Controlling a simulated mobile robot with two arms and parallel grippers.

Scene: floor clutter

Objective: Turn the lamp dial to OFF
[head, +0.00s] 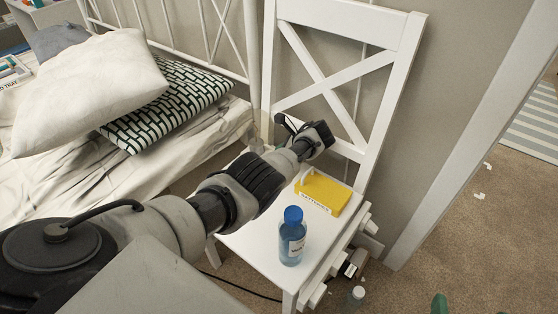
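My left arm reaches in from the left over a white chair (345,85). Its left gripper (300,128) is at the chair's back, above the rear of the seat. The dark fingers are small and partly turned away, so I cannot tell whether they are open or shut. I cannot make out a lamp or its dial. A small pale, glassy shape (257,143) shows just left of the gripper, partly hidden by the arm; I cannot tell what it is. My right gripper is not in view.
On the seat stand a blue bottle (292,240) and a yellow box labelled batteries (322,192). A bed with pillows (90,85) is at left. Small items (356,262) lie on the carpet beside the chair.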

